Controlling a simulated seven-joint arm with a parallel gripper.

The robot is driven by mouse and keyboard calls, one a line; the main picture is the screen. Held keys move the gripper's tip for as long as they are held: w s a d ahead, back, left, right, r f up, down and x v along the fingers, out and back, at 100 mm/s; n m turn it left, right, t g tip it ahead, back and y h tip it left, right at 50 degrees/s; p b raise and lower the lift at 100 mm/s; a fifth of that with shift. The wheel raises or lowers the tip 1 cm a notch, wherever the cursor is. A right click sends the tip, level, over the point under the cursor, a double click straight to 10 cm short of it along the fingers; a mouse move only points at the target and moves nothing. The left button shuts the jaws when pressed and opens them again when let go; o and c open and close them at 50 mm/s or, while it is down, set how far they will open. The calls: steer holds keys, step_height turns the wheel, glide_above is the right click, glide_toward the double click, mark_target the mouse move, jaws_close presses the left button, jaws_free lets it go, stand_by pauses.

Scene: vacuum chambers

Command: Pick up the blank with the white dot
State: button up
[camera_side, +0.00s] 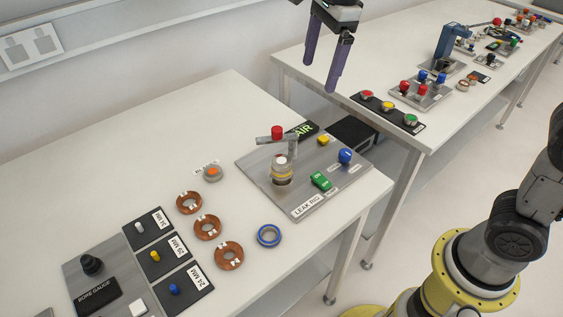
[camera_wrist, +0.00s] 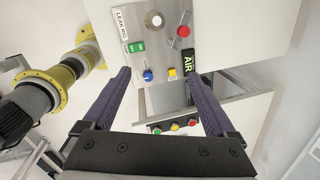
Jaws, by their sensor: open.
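My gripper (camera_side: 320,76) is open and empty, high above the gap between the two tables. In the wrist view its fingers (camera_wrist: 157,73) are spread, with nothing between the tips. A round piece with a pale top (camera_side: 280,160) sits on the port of the leak rig (camera_side: 308,205). In the wrist view it shows as a white disc (camera_wrist: 155,19); it looks like the white-dotted blank, but is too small to be sure. A grey blank with an orange dot (camera_side: 212,172) lies on the table by a partly hidden label. My gripper is apart from both.
A red-knobbed lever (camera_side: 277,132) stands close to the port. The rig carries a blue knob (camera_side: 345,156), a green switch (camera_side: 321,181) and a yellow button (camera_side: 323,140). Copper rings (camera_side: 207,227), a blue ring (camera_side: 269,235) and a bore gauge (camera_side: 97,292) are on the near table.

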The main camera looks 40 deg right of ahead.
steer(key=w+a+f+g, duration=0.2)
steer(key=w+a+f, duration=0.3)
steer(key=f, duration=0.2)
glide_above(281, 160)
steer(key=shift+n, duration=0.4)
steer(key=f, duration=0.9)
steer(key=shift+w+d+f, duration=0.1)
steer(key=shift+w+f, duration=0.1)
steer(key=shift+f, duration=0.05)
steer(key=shift+s+f, duration=0.15)
steer(key=shift+f, duration=1.3)
steer(key=shift+s+f, duration=0.1)
steer(key=shift+f, duration=1.35)
steer(key=shift+c, duration=0.2)
steer(key=shift+r, duration=0.1)
jaws_close()
